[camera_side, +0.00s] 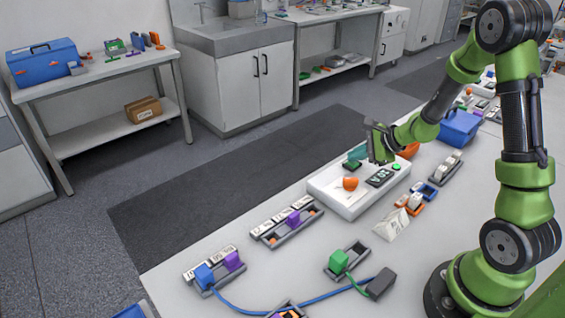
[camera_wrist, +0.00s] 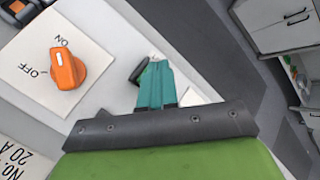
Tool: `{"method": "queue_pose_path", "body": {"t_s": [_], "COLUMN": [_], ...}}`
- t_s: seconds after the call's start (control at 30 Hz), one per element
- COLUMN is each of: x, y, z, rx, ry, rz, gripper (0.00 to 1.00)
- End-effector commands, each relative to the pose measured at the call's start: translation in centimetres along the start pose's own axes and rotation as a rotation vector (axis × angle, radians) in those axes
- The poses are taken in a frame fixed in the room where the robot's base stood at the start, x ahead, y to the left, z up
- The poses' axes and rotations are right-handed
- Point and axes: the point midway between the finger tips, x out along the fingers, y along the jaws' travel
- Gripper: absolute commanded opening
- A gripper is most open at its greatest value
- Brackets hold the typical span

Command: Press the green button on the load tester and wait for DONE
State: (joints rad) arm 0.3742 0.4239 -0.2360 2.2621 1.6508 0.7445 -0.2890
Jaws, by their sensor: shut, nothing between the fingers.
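A white card (camera_side: 392,225) and orange and blue holders (camera_side: 412,203) stand right of the tester. A battery tray (camera_side: 288,225) lies to its left. A blue box (camera_side: 460,127) is behind my arm. Cables and clips lie at the front.

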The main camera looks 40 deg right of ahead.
Motion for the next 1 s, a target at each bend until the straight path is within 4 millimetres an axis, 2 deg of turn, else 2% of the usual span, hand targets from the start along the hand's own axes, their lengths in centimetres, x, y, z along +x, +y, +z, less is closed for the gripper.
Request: {"method": "queue_pose_path", "body": {"t_s": [0.37,0.73,1.0], "x": [0.1,-1.1,-1.2], "y": [0.1,-0.7,-0.8], "z": [-0.1,0.8,0.8], "rx": [0.0,0.0,0.0], "ry": [0.001,0.0,0.001], "rz": [0.002,0.001,0.001], "gripper": [0.0,0.0,0.0]}}
